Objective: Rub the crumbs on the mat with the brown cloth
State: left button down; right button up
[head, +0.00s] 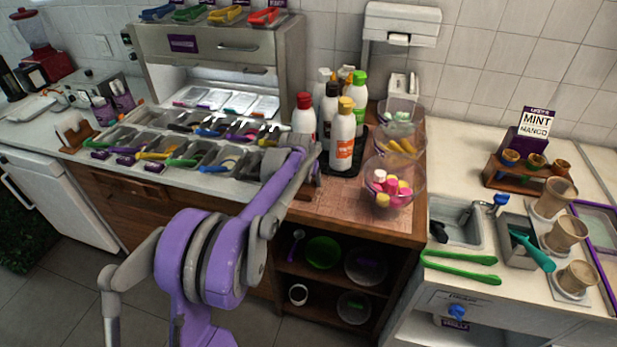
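My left arm reaches up from the bottom left to the wooden counter. My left gripper (303,182) is low over the counter's left part, in front of the bottles. Its fingertips are mostly hidden by the wrist, and I cannot tell whether they are open or shut. A small dark brown piece (296,186) shows at the gripper; I cannot tell whether it is the cloth. My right gripper is not in view.
Several sauce bottles (342,138) crowd the counter behind the gripper. A clear bowl of pink and yellow sweets (388,190) stands to the right, with two more bowls behind. Topping bins (190,155) lie left.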

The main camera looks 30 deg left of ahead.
aim_at(302, 197)
pick_arm(q)
jog(key=shift+s+d, duration=0.2)
jog(key=shift+s, duration=0.5)
jog(key=shift+s+d, duration=0.15)
jog(key=shift+s, duration=0.55)
jog(key=shift+s+d+b, duration=0.25)
jog(key=shift+s, duration=0.65)
jog(key=shift+s+d+b, duration=0.2)
jog(key=shift+s, duration=0.7)
jog(key=shift+s+a, duration=0.15)
jog(key=shift+a, duration=1)
jog(key=shift+w+a+f, duration=0.1)
jog(key=shift+w+a, duration=0.1)
jog(key=shift+w, duration=0.7)
jog(key=shift+w+a, duration=0.15)
jog(key=shift+w, duration=0.7)
jog(key=shift+w+a+p, duration=0.2)
jog(key=shift+w+p, duration=0.1)
jog(key=shift+w, duration=0.6)
jog(key=shift+w+a+p, duration=0.2)
jog(key=shift+w+p, duration=0.05)
jog(key=shift+w, duration=0.65)
jog(key=shift+w+a+r+p, duration=0.1)
jog(key=shift+w+a+p, duration=0.15)
jog(key=shift+w, duration=0.5)
jog(key=shift+w+a+r+p, duration=0.1)
jog(key=shift+w+a+p, duration=0.1)
jog(key=shift+w, duration=0.55)
jog(key=shift+r, duration=0.15)
